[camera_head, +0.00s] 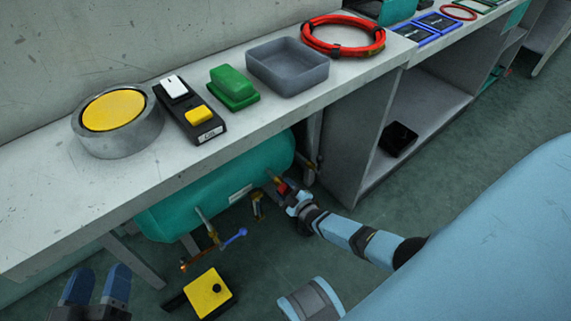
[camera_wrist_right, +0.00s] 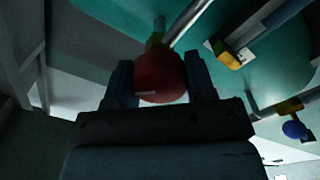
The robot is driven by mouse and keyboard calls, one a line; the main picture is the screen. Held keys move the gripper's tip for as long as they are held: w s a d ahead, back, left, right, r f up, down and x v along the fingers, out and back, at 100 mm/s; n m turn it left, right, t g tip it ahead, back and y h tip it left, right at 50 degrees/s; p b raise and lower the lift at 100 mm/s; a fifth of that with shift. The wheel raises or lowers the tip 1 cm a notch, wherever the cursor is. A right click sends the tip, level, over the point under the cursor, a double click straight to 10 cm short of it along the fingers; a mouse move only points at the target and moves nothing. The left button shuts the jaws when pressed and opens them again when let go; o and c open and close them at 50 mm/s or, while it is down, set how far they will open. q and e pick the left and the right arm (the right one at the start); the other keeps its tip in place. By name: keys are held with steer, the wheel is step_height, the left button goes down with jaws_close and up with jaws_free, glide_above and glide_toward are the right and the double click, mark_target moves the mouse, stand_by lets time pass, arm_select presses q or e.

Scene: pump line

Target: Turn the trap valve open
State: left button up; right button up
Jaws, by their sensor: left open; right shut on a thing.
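A teal tank (camera_head: 185,212) hangs under the bench, with brass fittings along its lower side. My right gripper (camera_head: 283,188) is at the tank's right part, shut on a red valve handle (camera_wrist_right: 160,77). In the right wrist view the round red handle sits between both fingers, in front of a brass stem. A valve with a blue lever (camera_head: 235,236) is further left on the tank; its blue end also shows in the right wrist view (camera_wrist_right: 293,129). No label naming the trap valve is readable. My left gripper (camera_head: 98,286) is open and empty at the lower left.
The bench (camera_head: 50,215) above the tank carries a round yellow button (camera_head: 113,109), a black switch box (camera_head: 190,110), a green block (camera_head: 233,87), a grey tray (camera_head: 287,68) and a red hose coil (camera_head: 343,36). A yellow box (camera_head: 208,290) is below the tank. A cabinet stands right.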

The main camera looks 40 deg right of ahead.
steer(key=n, duration=0.4)
steer(key=shift+n, duration=0.3)
steer(key=shift+n+b, duration=0.35)
steer(key=shift+n, duration=0.85)
arm_select(q)
steer(key=shift+f+g, duration=0.3)
steer(key=shift+f, duration=0.55)
arm_select(e)
steer(key=shift+n, duration=0.9)
arm_select(q)
steer(key=shift+r, duration=0.1)
arm_select(e)
steer(key=shift+n, duration=0.3)
steer(key=o, duration=0.9)
steer(key=shift+w, duration=0.1)
